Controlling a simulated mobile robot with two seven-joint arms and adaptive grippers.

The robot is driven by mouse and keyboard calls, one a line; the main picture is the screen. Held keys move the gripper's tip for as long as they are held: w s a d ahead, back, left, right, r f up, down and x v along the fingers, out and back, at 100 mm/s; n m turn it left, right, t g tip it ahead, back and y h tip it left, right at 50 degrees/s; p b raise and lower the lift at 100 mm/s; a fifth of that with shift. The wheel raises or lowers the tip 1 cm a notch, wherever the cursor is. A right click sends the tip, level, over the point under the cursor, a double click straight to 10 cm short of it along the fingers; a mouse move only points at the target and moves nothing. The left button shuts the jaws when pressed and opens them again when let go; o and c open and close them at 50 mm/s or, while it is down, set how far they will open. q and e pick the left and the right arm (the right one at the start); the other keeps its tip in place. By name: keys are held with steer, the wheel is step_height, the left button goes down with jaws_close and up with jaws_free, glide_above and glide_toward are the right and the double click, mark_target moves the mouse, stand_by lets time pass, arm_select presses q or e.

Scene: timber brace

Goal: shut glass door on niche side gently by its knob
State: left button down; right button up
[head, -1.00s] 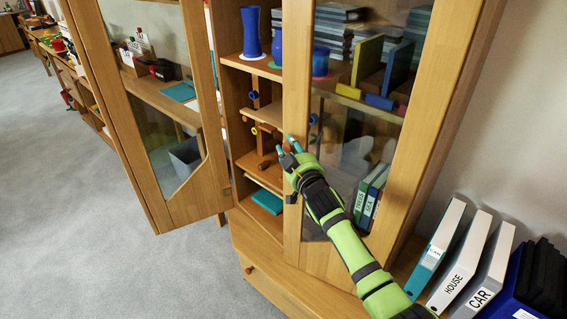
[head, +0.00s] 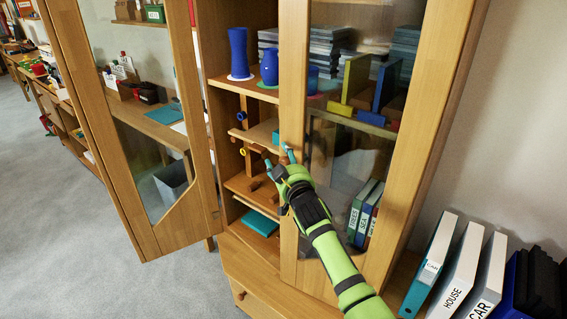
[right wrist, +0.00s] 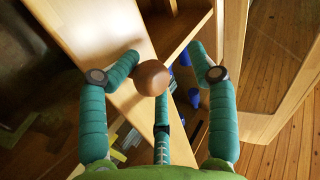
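The cabinet has two glass doors. The right glass door (head: 293,110) stands in front of the binders and books; I cannot tell whether it is fully shut or slightly ajar. The left glass door (head: 205,150) is swung wide open. My right gripper (head: 279,157) is at the free left stile of the right door. In the right wrist view, a round brown knob (right wrist: 152,78) sits on a wooden door stile (right wrist: 100,30). The fingers of my right gripper (right wrist: 163,65) are spread, with the knob between them, close to the left fingertip. My left gripper is not seen.
Between the doors, open shelves (head: 248,88) hold blue vases (head: 238,50), pegs and a teal item (head: 260,223). White binders (head: 462,270) stand at the right beside the cabinet. A wooden drawer (head: 270,285) is below. Grey carpet (head: 80,220) is clear at the left.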

steer(key=shift+w+d, duration=0.35)
steer(key=shift+w, duration=0.05)
steer(key=shift+s+d+f, duration=0.15)
steer(key=shift+s+d, duration=0.15)
steer(key=shift+s, duration=0.2)
steer(key=v, duration=1.1)
steer(key=shift+a, duration=0.4)
